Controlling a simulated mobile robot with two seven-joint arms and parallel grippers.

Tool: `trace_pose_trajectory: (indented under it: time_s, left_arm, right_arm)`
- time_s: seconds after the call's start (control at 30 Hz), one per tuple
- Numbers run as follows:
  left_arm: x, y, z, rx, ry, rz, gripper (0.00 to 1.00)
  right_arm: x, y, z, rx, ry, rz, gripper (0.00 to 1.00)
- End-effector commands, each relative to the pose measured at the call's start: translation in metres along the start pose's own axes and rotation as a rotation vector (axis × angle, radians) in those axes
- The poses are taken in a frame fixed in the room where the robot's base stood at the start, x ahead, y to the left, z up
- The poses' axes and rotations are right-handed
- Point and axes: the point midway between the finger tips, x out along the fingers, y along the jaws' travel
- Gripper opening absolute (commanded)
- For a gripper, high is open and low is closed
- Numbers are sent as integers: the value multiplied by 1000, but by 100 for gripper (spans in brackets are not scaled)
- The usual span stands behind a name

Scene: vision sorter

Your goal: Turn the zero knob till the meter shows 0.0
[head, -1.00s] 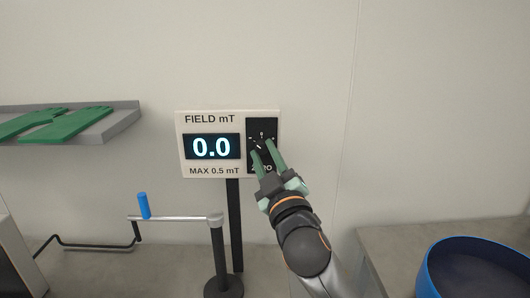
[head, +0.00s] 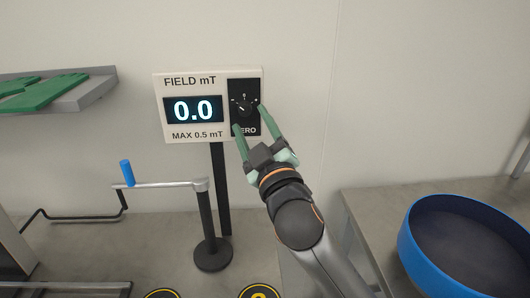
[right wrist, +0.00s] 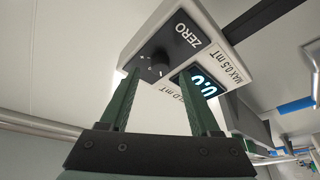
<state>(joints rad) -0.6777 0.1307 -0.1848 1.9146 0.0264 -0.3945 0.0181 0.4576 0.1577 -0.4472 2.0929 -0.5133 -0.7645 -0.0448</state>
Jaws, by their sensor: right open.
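The field meter (head: 212,135) is a white box on a black post, and its display (head: 193,110) reads 0.0. The black zero knob (head: 241,107) sits on the dark panel at its right side. My right gripper (head: 249,119) is open in front of the panel, its green fingers apart below and to the right of the knob. In the right wrist view the knob (right wrist: 157,65) shows between and beyond the open fingertips (right wrist: 160,75), with no finger seen closed on it. My left gripper is not in view.
A grey shelf with green pieces (head: 45,93) is on the left wall. A blue round tub (head: 408,250) stands at the lower right.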

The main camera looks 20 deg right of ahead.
Motion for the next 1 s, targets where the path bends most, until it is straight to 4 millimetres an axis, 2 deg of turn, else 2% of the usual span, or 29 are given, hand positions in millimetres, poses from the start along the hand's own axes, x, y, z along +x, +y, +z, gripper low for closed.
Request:
trace_pose_trajectory:
  time_s: [0.2, 0.43, 0.6, 1.0]
  left_arm:
    - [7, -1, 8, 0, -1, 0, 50]
    - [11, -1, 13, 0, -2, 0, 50]
    - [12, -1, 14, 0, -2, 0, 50]
    - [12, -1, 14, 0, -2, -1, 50]
  right_arm:
    - [-48, -2, 2, 2, 0, -2, 63]
    - [-86, -2, 2, 1, -1, -1, 63]
    - [-97, -1, 1, -1, -1, -1, 63]
    - [-99, 0, 0, -1, 0, 0, 63]
